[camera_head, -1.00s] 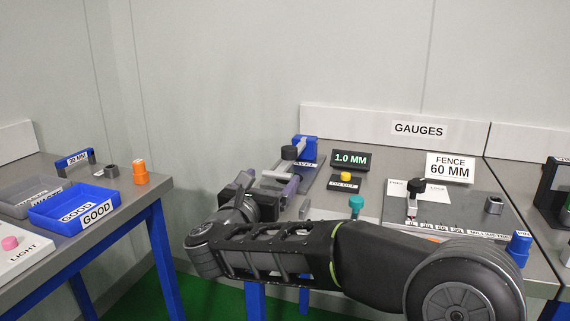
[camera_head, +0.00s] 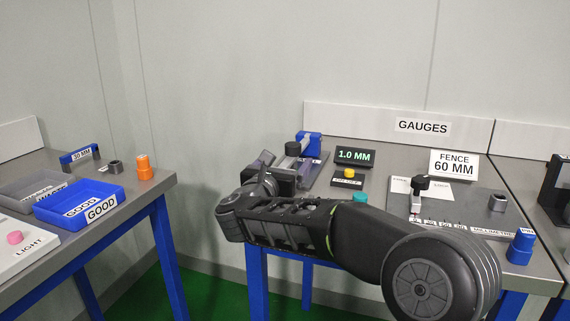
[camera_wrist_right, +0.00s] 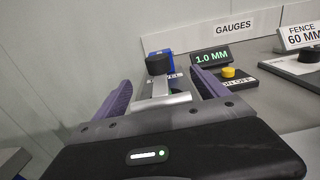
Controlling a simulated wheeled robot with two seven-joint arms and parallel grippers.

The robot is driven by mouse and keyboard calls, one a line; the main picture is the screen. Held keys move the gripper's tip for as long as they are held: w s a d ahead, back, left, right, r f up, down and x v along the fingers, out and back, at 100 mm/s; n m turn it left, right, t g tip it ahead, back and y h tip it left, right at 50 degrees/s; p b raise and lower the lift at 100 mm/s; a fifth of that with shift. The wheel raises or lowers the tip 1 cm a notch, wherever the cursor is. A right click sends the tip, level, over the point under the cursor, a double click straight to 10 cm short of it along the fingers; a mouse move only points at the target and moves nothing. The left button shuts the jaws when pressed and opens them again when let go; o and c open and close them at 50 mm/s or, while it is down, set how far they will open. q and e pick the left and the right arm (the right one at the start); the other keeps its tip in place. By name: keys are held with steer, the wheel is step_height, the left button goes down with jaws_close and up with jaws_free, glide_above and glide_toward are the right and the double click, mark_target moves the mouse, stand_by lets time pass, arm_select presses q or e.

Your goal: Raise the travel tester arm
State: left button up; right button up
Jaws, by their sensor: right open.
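The travel tester (camera_head: 308,145) has a blue block at its back and an arm with a black knob (camera_head: 292,149), at the left end of the gauge bench. In the right wrist view the black knob (camera_wrist_right: 158,64) sits on a pale arm (camera_wrist_right: 159,86) in front of the blue block. My right gripper (camera_head: 298,163) is open, and in its wrist view the purple fingers (camera_wrist_right: 160,76) stand to either side of the arm and knob. I cannot tell whether a finger touches the arm. My forearm and gripper hide the tester's front. My left gripper is not in view.
A 1.0 MM display (camera_head: 354,156) and a yellow button box (camera_head: 348,176) stand just right of the tester. A fence gauge plate (camera_head: 460,205) lies further right. A separate table at left holds a blue GOOD tray (camera_head: 112,192) and an orange part (camera_head: 143,167).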

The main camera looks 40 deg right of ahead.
jaws_close()
stand_by(0.9)
